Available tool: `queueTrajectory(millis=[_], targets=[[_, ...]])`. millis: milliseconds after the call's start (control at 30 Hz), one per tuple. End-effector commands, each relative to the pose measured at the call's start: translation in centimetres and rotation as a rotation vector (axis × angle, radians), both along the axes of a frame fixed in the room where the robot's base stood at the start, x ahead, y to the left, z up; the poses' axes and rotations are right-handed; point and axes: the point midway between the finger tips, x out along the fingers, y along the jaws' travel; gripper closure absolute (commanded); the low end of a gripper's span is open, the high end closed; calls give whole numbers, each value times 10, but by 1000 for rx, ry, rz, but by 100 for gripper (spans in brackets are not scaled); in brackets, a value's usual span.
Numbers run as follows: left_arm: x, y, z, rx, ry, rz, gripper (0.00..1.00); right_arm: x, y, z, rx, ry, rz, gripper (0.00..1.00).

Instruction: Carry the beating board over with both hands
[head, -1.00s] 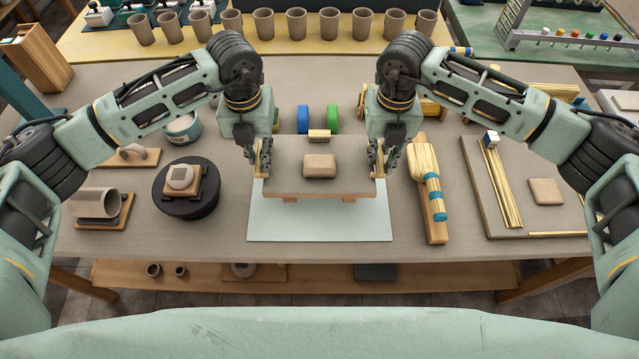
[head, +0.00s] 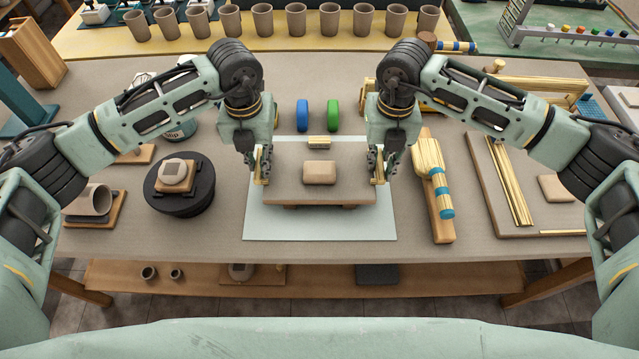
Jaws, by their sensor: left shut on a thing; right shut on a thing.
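The beating board (head: 290,185) is a flat grey-brown board with short feet beneath its front edge. It is level over a pale mat (head: 265,225); I cannot tell whether its feet touch the mat. A beige clay block (head: 319,172) sits on its middle, and a small brass-coloured piece (head: 319,142) is at its far edge. My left gripper (head: 262,170) is shut on the board's left edge. My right gripper (head: 377,170) is shut on its right edge.
A black turntable (head: 180,200) with a small piece on it stands to the left. A wooden bar with a blue-banded bundle (head: 433,180) lies to the right. Blue (head: 302,115) and green (head: 333,115) wheels stand behind. Several cups (head: 310,20) line the back.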

Motion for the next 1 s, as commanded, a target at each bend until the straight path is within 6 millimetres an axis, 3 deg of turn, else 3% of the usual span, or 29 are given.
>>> queueTrajectory(millis=[67, 100, 300, 667, 1000], targets=[[1, 3, -6, 7, -1, 4, 100, 1, -3, -6, -7, -1, -3, 100], [1, 3, -4, 7, 0, 4, 81, 0, -3, -4, -8, 1, -3, 81], [0, 2, -4, 4, 1, 2, 66, 0, -2, -4, -5, 1, -2, 66], [1, 0, 2, 1, -1, 0, 66, 0, -1, -3, -1, 0, 0, 66], [2, 0, 67, 1, -4, 0, 66, 0, 0, -3, -1, 0, 0, 66]])
